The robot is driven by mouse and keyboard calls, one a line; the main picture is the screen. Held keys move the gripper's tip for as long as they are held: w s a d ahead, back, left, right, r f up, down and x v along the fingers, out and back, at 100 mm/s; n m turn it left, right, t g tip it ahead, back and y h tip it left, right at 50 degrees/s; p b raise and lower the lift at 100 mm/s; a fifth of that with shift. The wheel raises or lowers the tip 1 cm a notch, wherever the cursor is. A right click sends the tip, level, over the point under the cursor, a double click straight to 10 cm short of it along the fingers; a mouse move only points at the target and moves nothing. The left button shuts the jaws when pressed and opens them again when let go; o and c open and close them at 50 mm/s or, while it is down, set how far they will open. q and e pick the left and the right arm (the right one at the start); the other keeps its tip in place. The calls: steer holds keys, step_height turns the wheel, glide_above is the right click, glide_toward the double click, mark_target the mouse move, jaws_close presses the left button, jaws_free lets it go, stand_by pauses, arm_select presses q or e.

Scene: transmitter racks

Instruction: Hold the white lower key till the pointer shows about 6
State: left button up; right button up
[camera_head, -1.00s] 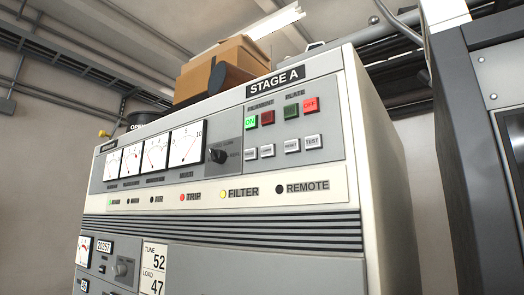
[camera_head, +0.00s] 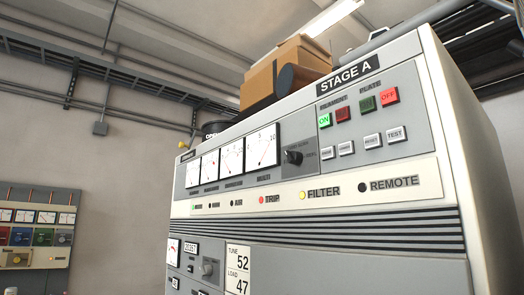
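The Stage A cabinet (camera_head: 480,130) fills the right of the head view. Its upper panel has a row of white keys: one at the left (camera_head: 327,154), a second that appears to be the lower key (camera_head: 345,148), then the reset key (camera_head: 372,140) and the test key (camera_head: 396,134). The small lettering on the left two is blurred. Several white pointer meters stand left of the keys; the rightmost meter (camera_head: 262,148) has a thin red pointer, its reading too small to tell. A smaller meter (camera_head: 173,250) sits lower left. Neither gripper is in view.
A black selector knob (camera_head: 293,157) sits between meters and keys. The green ON key (camera_head: 324,120) and red OFF key (camera_head: 389,96) are above the white keys. Cardboard boxes (camera_head: 295,65) lie on top. A wall panel (camera_head: 35,240) with meters stands at far left.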

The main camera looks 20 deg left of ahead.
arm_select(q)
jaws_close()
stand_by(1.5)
